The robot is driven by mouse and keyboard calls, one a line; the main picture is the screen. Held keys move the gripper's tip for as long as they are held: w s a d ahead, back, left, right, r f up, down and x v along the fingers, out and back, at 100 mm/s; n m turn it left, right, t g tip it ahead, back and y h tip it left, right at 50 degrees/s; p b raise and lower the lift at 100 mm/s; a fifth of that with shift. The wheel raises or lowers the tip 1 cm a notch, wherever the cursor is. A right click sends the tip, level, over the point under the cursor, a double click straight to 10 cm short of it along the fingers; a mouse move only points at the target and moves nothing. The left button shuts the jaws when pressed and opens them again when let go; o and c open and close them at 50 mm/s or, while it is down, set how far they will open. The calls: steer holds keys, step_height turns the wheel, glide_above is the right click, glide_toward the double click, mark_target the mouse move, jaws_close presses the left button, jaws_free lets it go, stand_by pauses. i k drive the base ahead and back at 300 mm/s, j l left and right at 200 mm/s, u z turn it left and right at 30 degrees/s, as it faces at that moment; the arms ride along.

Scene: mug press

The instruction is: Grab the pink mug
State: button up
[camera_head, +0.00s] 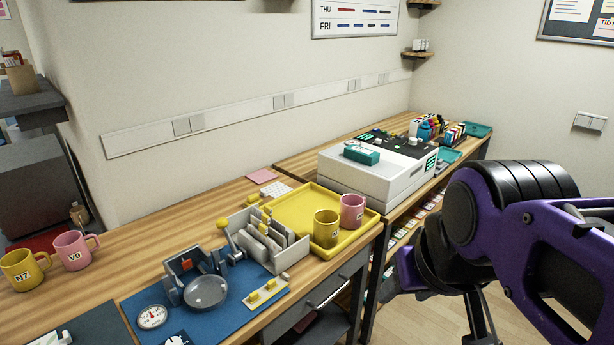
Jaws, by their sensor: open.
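There are two pink mugs. One pink mug (352,211) stands upright at the right end of the yellow tray (293,202), beside a yellow mug (326,228). The other pink mug, marked V9 (72,251), stands at the far left of the wooden bench, beside a yellow mug marked N7 (24,269). My gripper (436,300) is at the lower right on my purple arm, off the bench's front edge and apart from both pink mugs. It is open and appears empty, with its fingers partly hidden.
A grey mug press (205,291) stands on a blue mat (152,300). A grey divided box (266,241) sits between the press and the yellow tray. A white machine (375,172) stands behind the tray. The wooden bench (150,247) is bare between the left mugs and the press.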

mark_target(355, 210)
steer(key=i+l+u, duration=0.1)
steer(key=u, duration=0.95)
steer(key=l+u, duration=0.6)
steer(key=l, duration=0.2)
steer(key=l+u, duration=0.25)
steer(key=l, duration=0.6)
